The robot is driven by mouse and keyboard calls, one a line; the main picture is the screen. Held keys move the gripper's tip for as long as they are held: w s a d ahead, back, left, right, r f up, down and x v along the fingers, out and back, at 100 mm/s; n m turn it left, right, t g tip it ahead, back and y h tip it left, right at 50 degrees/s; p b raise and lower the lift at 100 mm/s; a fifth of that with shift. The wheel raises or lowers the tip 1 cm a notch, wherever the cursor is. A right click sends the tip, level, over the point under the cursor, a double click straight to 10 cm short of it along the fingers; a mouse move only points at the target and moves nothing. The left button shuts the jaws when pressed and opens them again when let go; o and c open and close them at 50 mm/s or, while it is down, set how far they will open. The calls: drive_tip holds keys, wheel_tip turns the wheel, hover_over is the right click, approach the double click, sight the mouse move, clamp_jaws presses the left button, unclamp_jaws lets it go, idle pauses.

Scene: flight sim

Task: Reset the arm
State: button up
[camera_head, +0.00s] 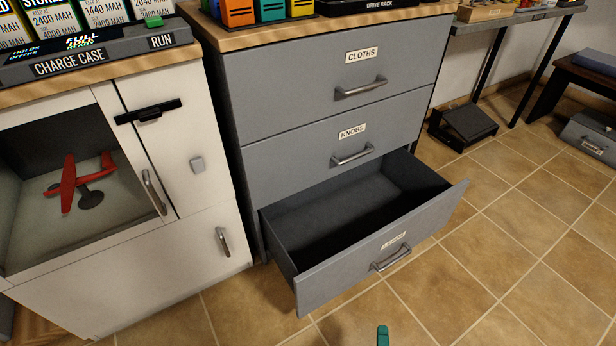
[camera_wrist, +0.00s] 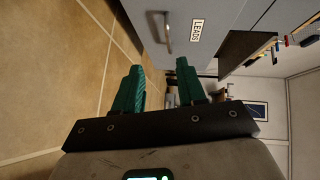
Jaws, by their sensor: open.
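My gripper (camera_wrist: 160,88) shows in the wrist view with its two green fingers apart and nothing between them. In the head view only a green fingertip (camera_head: 383,336) shows at the bottom edge, below the open drawer; the rest of my gripper is out of that picture. The wrist view looks sideways at a grey drawer front (camera_wrist: 215,20) labelled LEADS with a metal handle (camera_wrist: 164,30). The fingers appear apart from the handle.
The bottom drawer (camera_head: 330,285) of the grey cabinet (camera_head: 300,90) is pulled out and looks empty. The CLOTHS and KNOBS drawers are shut. A white cabinet (camera_head: 130,260) with a red model plane (camera_head: 75,185) stands left. Tiled floor (camera_head: 520,250) at right is clear.

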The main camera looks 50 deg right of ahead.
drive_tip(key=w+a+r+n+t+y, duration=0.1)
drive_tip(key=w+a+r+n+y, duration=0.3)
drive_tip(key=w+a+n+y, duration=0.4)
drive_tip(key=w+a+r+n+t+y, duration=0.1)
drive_tip(key=w+a+r+n+y, duration=0.4)
drive_tip(key=w+a+n+y, duration=0.4)
drive_tip(key=s+d+r+n+g+h, duration=0.2)
drive_tip(key=s+d+r+n+g, duration=0.3)
drive_tip(key=s, duration=0.2)
drive_tip(key=s+d+r+n+g+h, duration=0.2)
drive_tip(key=s+d+r+n+g, duration=0.3)
drive_tip(key=s+r, duration=0.15)
wheel_tip(320, 180, up, 34)
drive_tip(key=p, duration=3.5)
drive_tip(key=shift+s+a, duration=0.25)
drive_tip(key=shift+a, duration=0.05)
